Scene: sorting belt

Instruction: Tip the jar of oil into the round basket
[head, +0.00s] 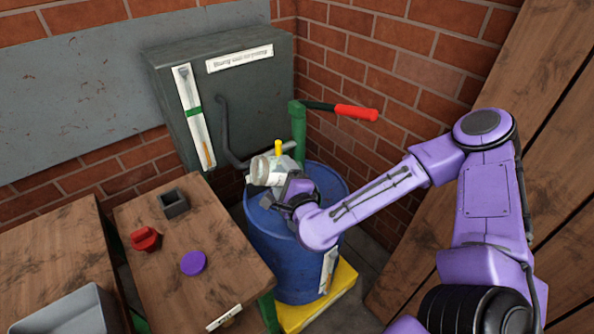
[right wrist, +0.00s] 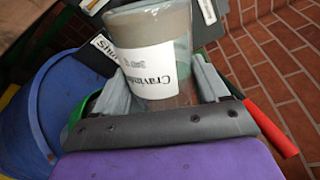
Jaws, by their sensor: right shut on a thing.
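My right gripper (head: 284,186) is shut on a pale glass jar (head: 261,171) with a white label. The jar is tilted and held above the blue drum (head: 270,240). In the right wrist view the jar (right wrist: 150,30) sits between the fingers, and its printed label is upside down. The round blue drum also shows at the left of the right wrist view (right wrist: 35,115). I see no separate basket. My left gripper is not in view.
A green post (head: 298,130) with a red-handled lever (head: 356,112) stands behind the drum, beside a grey cabinet (head: 225,85). The drum stands on a yellow base (head: 340,283).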

